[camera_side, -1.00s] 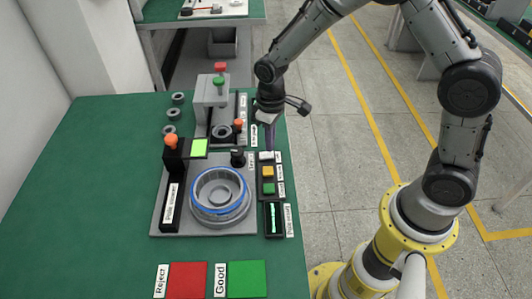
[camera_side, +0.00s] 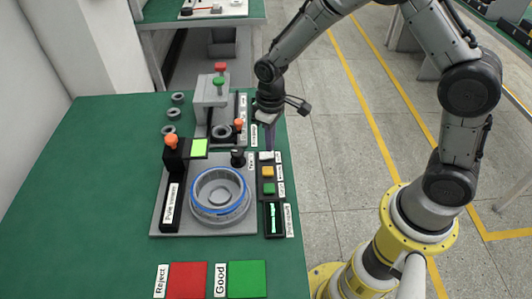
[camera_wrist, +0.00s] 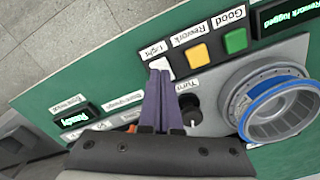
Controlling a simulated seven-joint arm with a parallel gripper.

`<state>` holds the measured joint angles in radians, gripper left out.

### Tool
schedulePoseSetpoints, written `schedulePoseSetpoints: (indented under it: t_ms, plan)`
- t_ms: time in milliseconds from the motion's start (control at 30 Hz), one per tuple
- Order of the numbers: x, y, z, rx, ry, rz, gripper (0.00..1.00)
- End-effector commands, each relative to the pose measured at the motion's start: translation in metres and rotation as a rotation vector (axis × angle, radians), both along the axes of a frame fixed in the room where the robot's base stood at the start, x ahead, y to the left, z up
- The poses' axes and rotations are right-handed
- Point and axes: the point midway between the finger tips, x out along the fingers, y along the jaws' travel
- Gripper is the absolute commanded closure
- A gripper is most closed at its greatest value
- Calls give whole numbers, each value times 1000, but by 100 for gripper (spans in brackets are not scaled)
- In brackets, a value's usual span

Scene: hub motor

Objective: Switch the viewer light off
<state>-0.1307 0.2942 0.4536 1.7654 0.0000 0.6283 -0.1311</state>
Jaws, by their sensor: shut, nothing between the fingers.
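The white button labelled Light (camera_wrist: 157,64) is at the end of the row of buttons; it shows in the side view (camera_side: 266,156) too. My gripper (camera_wrist: 160,74) is shut and empty, its purple fingers pointing down. Its tips are at the white button and partly cover it in the wrist view; I cannot tell whether they touch or press it. In the side view my gripper (camera_side: 270,148) is just above the button. The viewer (camera_side: 172,203) is a black block with an orange knob. A panel beside the knob (camera_side: 199,148) glows yellow-green.
Yellow Rework (camera_wrist: 196,53) and green Good (camera_wrist: 235,40) buttons sit beside the white one. A black Turn knob (camera_wrist: 189,103) is close to my fingers. The blue-ringed motor (camera_side: 220,197) sits on the grey plate. A display (camera_wrist: 288,18) reads "Rework logged".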

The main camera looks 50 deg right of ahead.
Motion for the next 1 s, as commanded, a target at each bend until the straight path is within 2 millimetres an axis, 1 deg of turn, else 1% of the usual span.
schedulePoseSetpoints:
  t_ms: [1000]
  plan:
    - [0,0,-13,0,0,0,100]
